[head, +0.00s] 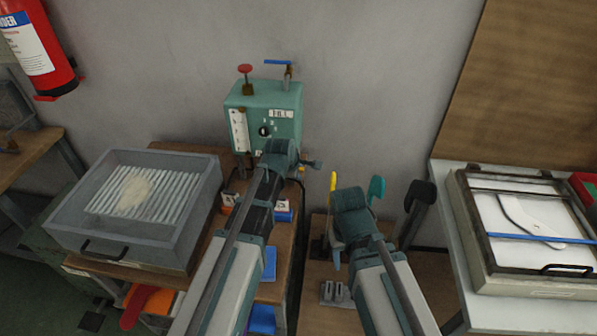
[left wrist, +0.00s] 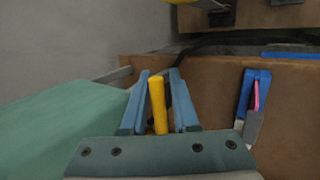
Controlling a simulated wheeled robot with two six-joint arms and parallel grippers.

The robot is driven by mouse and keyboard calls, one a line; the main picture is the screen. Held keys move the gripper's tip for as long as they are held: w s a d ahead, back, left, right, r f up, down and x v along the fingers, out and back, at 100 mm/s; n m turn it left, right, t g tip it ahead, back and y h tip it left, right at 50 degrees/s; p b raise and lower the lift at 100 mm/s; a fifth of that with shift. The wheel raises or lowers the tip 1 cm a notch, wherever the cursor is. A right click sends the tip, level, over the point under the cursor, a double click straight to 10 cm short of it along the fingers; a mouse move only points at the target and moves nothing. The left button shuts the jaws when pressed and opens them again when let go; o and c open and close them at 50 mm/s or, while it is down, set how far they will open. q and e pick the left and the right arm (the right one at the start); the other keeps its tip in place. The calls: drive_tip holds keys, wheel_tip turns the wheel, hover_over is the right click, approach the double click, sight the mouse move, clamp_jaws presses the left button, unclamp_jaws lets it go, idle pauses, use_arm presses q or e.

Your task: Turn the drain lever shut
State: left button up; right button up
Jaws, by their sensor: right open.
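The green tank box (head: 262,115) stands at the back wall, with a FILL label, a gauge strip and a black knob. A yellow lever (left wrist: 158,105) stands between the two blue fingers of my left gripper (left wrist: 160,85) in the left wrist view, with narrow gaps beside it. In the head view my left gripper (head: 285,155) is at the tank's lower front and hides most of that area. My right gripper (head: 352,198) is open over the bench to the right; its fingers are hard to make out.
A blue lever (head: 278,63) and a red knob (head: 245,69) top the tank. A grey ribbed tray (head: 205,200) is at left, a white framed tray (head: 470,240) at right. A blue-handled tool (left wrist: 245,95) lies on wood.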

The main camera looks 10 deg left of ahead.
use_arm(q)
drive_tip(key=shift+r, duration=0.1)
drive_tip(key=p+v, duration=1.1)
drive_tip(key=v, duration=0.2)
drive_tip(key=shift+s+r, duration=0.25)
drive_tip(key=s+d+f+m+g+y, duration=0.1)
drive_tip(key=s+d+f+m+g, duration=0.1)
drive_tip(key=s+m, duration=0.7)
drive_tip(key=s+d+f+m+g+y, duration=0.1)
drive_tip(key=s+d+m+g, duration=0.3)
drive_tip(key=s+m, duration=0.6)
drive_tip(key=shift+s+f+m+g+y, duration=0.15)
drive_tip(key=shift+f+m+g+y, duration=0.3)
drive_tip(key=shift+m, duration=0.65)
